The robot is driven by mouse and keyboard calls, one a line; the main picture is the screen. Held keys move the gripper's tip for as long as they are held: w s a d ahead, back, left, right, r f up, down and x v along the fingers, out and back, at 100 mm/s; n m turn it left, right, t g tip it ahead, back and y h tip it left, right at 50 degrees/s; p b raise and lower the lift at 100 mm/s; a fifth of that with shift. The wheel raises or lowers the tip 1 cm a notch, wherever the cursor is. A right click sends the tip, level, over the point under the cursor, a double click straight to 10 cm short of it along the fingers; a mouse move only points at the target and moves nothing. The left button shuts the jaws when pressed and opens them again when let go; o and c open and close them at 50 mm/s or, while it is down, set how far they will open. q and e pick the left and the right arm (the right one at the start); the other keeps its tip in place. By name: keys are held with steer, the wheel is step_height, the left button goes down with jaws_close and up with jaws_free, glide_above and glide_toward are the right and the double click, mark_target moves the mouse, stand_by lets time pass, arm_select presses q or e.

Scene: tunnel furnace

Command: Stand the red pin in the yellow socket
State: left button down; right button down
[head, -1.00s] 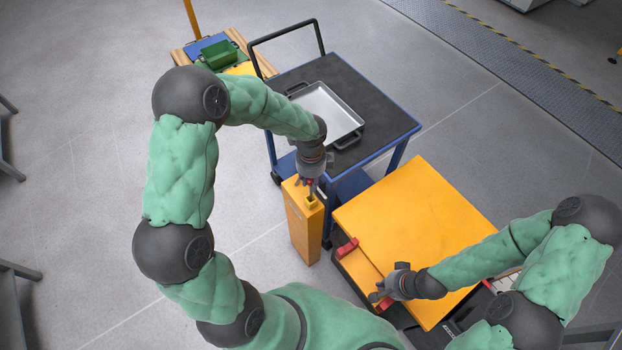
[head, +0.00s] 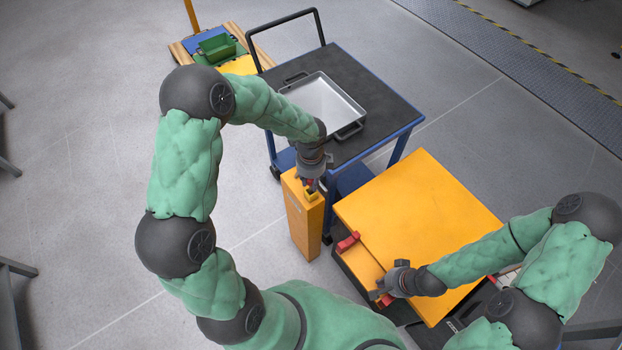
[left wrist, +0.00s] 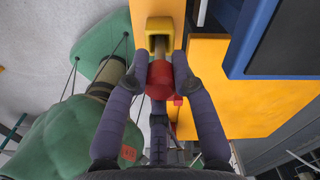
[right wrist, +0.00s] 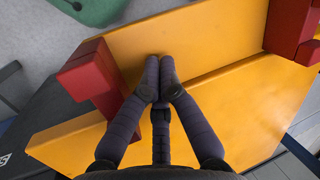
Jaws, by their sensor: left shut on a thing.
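My left gripper (head: 314,184) is shut on the red pin (left wrist: 160,80), with a fingertip on each side of its red part. The yellow socket (left wrist: 160,30) is right beyond the pin in the left wrist view; I cannot tell whether the pin's end is inside it. In the head view the yellow socket (head: 314,195) is on top of an orange post (head: 303,226), partly covered by the gripper. My right gripper (right wrist: 160,75) is shut and empty, its fingertips together above a flat orange surface.
An orange-topped cabinet (head: 420,220) with a red handle (head: 347,243) stands right of the post. Behind the post is a blue cart (head: 385,115) carrying a metal tray (head: 345,132). A green bin (head: 217,47) sits at the back left. The floor left of the post is clear.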

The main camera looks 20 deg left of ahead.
arm_select(q)
steer(key=c, duration=1)
jaws_free()
steer(key=shift+o, duration=0.2)
step_height(320, 180, up, 12)
steer(key=shift+r, duration=0.1)
arm_select(e)
steer(key=shift+r, duration=0.1)
